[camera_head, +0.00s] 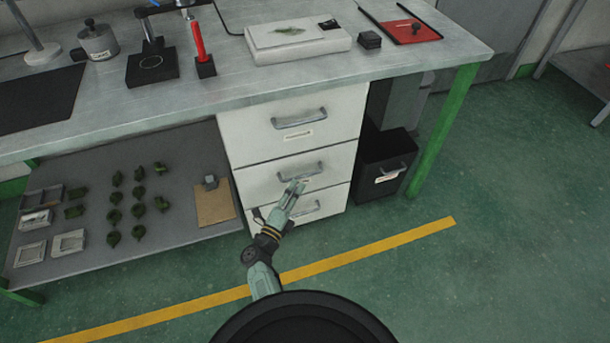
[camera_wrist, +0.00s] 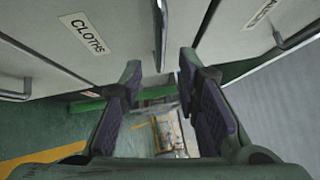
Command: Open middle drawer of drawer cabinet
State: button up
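The white drawer cabinet (camera_head: 250,145) stands under the workbench with three drawers, one above another. The middle drawer (camera_head: 258,182) looks closed, and its metal handle (camera_head: 300,172) is partly behind my gripper. My gripper (camera_head: 298,185) is at or just in front of that handle; contact cannot be told. In the wrist view my gripper (camera_wrist: 158,85) has its two dark-padded fingers apart. A metal bar (camera_wrist: 159,35), seemingly a handle, is at the top between the fingers' directions. A drawer front labelled CLOTHS (camera_wrist: 87,34) is on the left, another labelled front (camera_wrist: 230,40) on the right.
The workbench top (camera_head: 300,80) overhangs the cabinet. A lower shelf (camera_head: 110,190) with several small green parts is to its left. A black bin or box (camera_head: 370,180) and a green table leg (camera_head: 440,135) are to its right. The floor in front is clear.

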aim_at(304, 175)
jog(key=b+x, duration=0.1)
jog(key=x, duration=0.5)
jog(key=shift+w+d, duration=0.1)
jog(key=shift+w, duration=0.1)
grip_shut()
dwell(0.6)
